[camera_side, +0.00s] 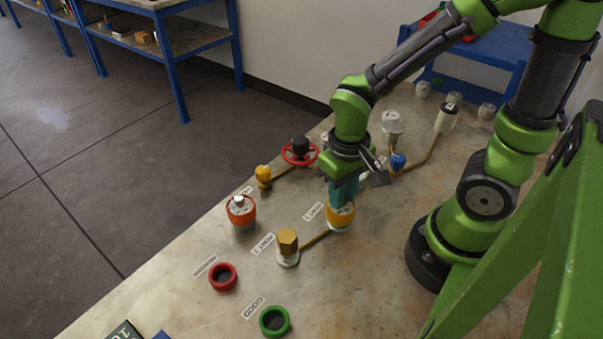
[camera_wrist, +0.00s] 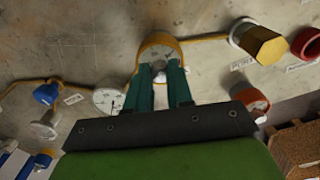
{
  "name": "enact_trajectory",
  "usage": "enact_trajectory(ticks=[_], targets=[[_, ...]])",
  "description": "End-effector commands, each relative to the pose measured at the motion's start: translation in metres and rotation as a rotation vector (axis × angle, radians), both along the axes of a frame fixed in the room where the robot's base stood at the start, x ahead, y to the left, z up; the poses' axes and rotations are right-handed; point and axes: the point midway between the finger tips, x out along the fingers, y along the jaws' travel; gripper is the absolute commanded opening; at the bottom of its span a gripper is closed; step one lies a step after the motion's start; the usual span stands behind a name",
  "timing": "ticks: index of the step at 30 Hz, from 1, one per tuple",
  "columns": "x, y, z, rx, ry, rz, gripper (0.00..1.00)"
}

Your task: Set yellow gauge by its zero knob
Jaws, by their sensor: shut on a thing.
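The yellow gauge (camera_side: 341,219) stands on the table below my gripper, with a brass pipe joined to its side. In the wrist view the yellow gauge (camera_wrist: 146,51) shows its yellow rim and pale dial; the needle reading is too small to tell. The zero knob (camera_wrist: 160,76) is a small pale knob at the gauge's near edge, between my fingertips. My gripper (camera_side: 342,200) points down over the gauge, its teal fingers shut on the knob. The gripper (camera_wrist: 162,73) hides part of the dial and knob.
An orange-red gauge (camera_side: 240,212) stands to the left. A brass hex fitting (camera_side: 288,242) is in front, with a red ring (camera_side: 223,277) and a green ring (camera_side: 275,321) nearer. A red handwheel (camera_side: 300,152), yellow knob (camera_side: 263,174) and blue knob (camera_side: 398,161) stand behind.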

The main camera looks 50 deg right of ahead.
Motion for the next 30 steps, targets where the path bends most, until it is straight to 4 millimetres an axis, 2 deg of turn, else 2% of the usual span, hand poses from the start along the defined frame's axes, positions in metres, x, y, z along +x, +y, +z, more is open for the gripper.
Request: enact_trajectory(ticks=[3,4,8,9,20,26,30], targets=[[0.000,0.000,0.000,0.001,-0.001,0.001,0.00],[0.000,0.000,0.000,0.001,-0.001,0.001,0.26],[0.000,0.000,0.000,0.000,-0.001,0.001,0.46],[0.000,0.000,0.000,0.000,-0.001,0.001,0.48],[0.001,0.000,0.006,0.000,-0.003,0.000,0.48],[0.002,0.000,0.039,0.000,-0.010,0.000,0.48],[0.002,0.000,0.073,0.001,-0.011,0.000,0.48]])
